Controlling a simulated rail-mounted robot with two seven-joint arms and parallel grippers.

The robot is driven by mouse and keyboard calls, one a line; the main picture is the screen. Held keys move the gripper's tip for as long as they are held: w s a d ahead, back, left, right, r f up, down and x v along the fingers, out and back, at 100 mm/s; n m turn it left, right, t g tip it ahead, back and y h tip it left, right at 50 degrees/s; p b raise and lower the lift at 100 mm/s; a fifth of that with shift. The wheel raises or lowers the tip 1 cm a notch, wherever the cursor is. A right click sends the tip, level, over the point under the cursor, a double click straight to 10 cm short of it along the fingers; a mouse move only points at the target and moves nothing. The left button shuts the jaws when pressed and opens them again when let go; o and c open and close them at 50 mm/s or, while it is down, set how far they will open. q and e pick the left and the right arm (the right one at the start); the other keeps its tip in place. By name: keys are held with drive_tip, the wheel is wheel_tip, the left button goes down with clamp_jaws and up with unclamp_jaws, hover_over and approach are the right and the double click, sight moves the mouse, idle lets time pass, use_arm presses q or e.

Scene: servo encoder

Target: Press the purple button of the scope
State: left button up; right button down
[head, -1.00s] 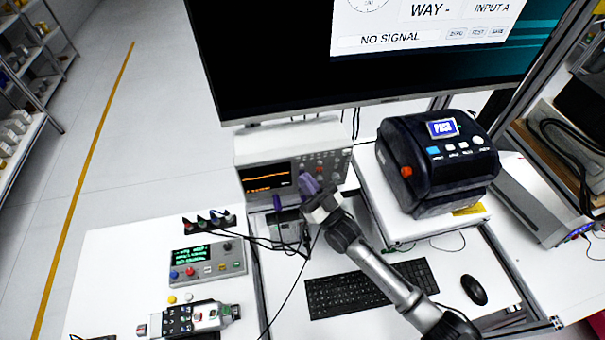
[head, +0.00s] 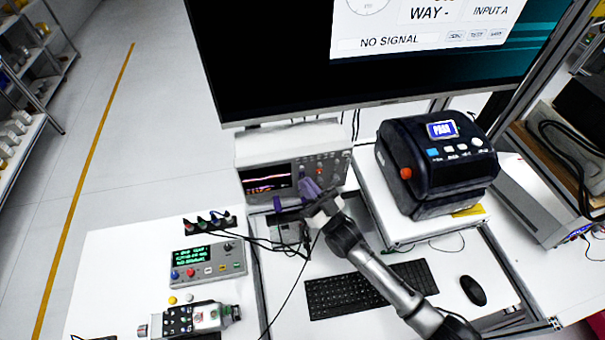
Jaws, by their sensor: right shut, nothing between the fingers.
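The scope (head: 256,157) is a light box with a dark screen (head: 266,180) at its left and knobs and buttons at its right, standing below the monitor. Its screen shows a pinkish-white trace with an orange-red one. My right gripper (head: 307,192), with purple finger parts, is shut and empty at the lower front of the scope, just right of the screen. I cannot make out the purple button; the gripper covers part of the panel there. Whether the fingertips touch the panel cannot be told. My left gripper is not in view.
A black label printer (head: 430,165) stands right of the scope. A keyboard (head: 350,294) and mouse (head: 473,290) lie in front. Cables and coloured probes (head: 210,221), a grey control box (head: 207,263) and a handheld device (head: 190,318) are at left. The large monitor (head: 270,60) overhangs the scope.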

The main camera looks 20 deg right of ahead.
drive_tip(key=s+p, duration=0.3)
drive_tip(key=s, duration=0.3)
drive_tip(key=shift+a, duration=0.4)
